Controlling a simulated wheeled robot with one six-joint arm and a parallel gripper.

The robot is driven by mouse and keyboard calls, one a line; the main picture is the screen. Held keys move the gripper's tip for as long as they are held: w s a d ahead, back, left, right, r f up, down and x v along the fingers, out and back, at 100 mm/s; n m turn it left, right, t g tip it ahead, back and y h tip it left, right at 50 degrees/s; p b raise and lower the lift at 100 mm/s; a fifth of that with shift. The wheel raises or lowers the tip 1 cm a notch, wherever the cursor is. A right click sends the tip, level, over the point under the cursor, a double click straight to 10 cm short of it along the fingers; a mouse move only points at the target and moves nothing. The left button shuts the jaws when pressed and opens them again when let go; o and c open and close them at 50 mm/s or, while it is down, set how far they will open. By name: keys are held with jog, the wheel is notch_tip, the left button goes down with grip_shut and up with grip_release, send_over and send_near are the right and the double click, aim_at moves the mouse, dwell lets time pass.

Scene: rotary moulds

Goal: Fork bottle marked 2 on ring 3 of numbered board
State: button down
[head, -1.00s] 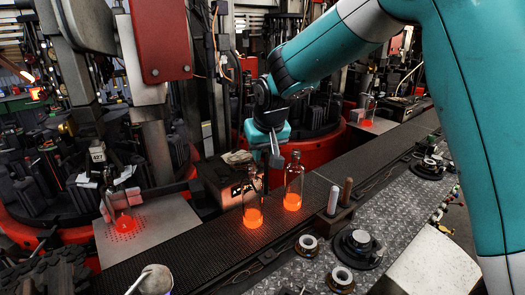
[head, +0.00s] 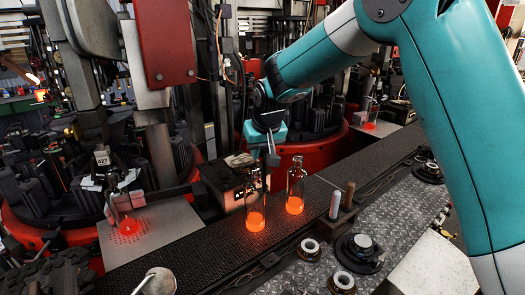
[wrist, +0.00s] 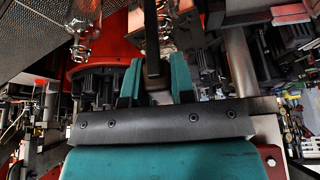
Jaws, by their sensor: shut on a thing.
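My gripper (head: 267,137) hangs over the conveyor, just behind and above two glass bottles. In the wrist view its teal fingers (wrist: 155,84) are shut on a dark bar-like tool (wrist: 153,45). The tool's grey end (head: 273,160) shows in the head view between the bottle necks; I cannot tell whether it touches either. The left bottle (head: 255,212) and right bottle (head: 296,193) stand upright, glowing orange at the base. Bottles also show in the wrist view, one at the left (wrist: 83,32). No number is readable on any bottle. I cannot make out a numbered board.
The dark conveyor (head: 205,250) runs diagonally. Another glowing bottle (head: 126,226) stands on a perforated plate at left, and one (head: 371,116) farther back. Two posts (head: 342,202) stand right of the bottles. Round fittings (head: 359,253) sit on the metal deck. Red-based machines stand behind.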

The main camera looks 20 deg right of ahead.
jog(key=shift+w+p, duration=0.85)
jog(key=shift+w, duration=1.25)
jog(key=shift+r+p, duration=0.6)
jog(key=shift+r, duration=0.35)
jog(key=shift+r+p, duration=2.3)
jog(key=shift+r, duration=1.15)
